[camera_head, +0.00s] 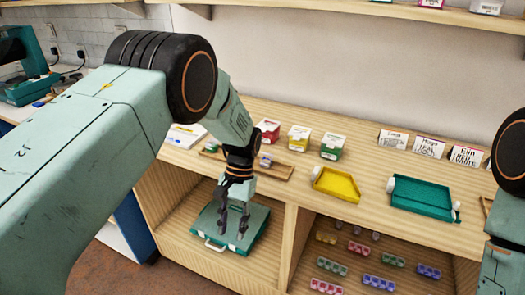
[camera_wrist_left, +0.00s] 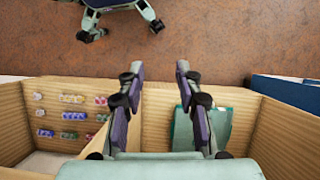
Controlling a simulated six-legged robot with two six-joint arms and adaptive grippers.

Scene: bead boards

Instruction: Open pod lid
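Several small coloured pod-like boxes, in rows of yellow, green, pink, blue and purple, lie in the lower right compartment; a blue one (camera_head: 379,283) is near its front. I cannot tell which one is the pod, or whether any lid is open. A teal case (camera_head: 210,229) with a pale handle lies shut in the lower left compartment; it also shows in the left wrist view (camera_wrist_left: 222,125). My left gripper (camera_head: 231,232) points down in front of or over this case, empty. In the left wrist view its fingers (camera_wrist_left: 157,72) are apart. My right gripper is out of view.
The wooden counter (camera_head: 375,165) carries a yellow tray (camera_head: 336,184), a green tray (camera_head: 422,198), small cartons (camera_head: 332,146) and name cards (camera_head: 429,147). A wooden divider (camera_head: 292,245) separates the two lower compartments. My right arm is at the right edge.

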